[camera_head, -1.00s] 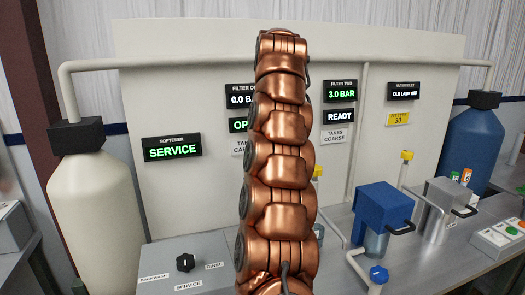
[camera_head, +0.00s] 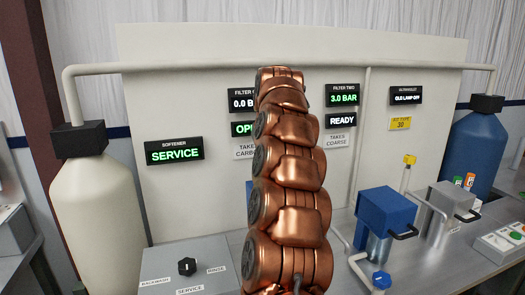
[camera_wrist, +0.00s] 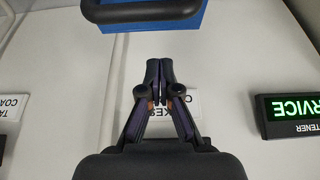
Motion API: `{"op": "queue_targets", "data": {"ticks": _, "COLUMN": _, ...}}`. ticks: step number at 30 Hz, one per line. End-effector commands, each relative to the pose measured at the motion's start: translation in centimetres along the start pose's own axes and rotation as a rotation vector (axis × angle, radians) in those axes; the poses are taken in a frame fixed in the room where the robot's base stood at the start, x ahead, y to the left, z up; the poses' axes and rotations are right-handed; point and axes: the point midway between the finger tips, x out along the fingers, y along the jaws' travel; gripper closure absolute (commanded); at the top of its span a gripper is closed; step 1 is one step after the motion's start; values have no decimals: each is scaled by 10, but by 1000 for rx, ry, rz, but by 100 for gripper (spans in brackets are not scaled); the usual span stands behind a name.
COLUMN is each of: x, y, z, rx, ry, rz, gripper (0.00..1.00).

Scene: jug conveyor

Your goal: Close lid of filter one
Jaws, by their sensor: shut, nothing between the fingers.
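The blue lid of filter one (camera_wrist: 212,15) with its dark handle (camera_wrist: 140,12) shows at the top edge of the wrist view. My gripper (camera_wrist: 160,66) is shut and empty, its tips just short of the handle in the picture; contact is not visible. The filter one displays read 0.0 BAR (camera_head: 242,105) and, partly covered, OPEN (camera_head: 242,129). My gripper is hidden in the head view.
Filter two, with a closed blue lid (camera_head: 386,208), stands right of my arm, with a blue valve knob (camera_head: 381,280) in front. A grey box with a selector knob (camera_head: 187,266) is at the front left. The panel (camera_head: 210,60) stands behind.

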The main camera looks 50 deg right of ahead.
Motion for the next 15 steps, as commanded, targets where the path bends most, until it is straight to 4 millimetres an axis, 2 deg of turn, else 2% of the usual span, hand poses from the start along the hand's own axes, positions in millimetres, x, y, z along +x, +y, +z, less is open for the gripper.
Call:
{"op": "queue_targets", "data": {"ticks": 3, "x": 10, "y": 0, "z": 0, "rx": 0, "ry": -2, "rz": -1, "gripper": 100}}
{"op": "queue_targets", "data": {"ticks": 15, "x": 0, "y": 0, "z": 23, "rx": 1, "ry": 1, "rz": -1, "gripper": 100}}
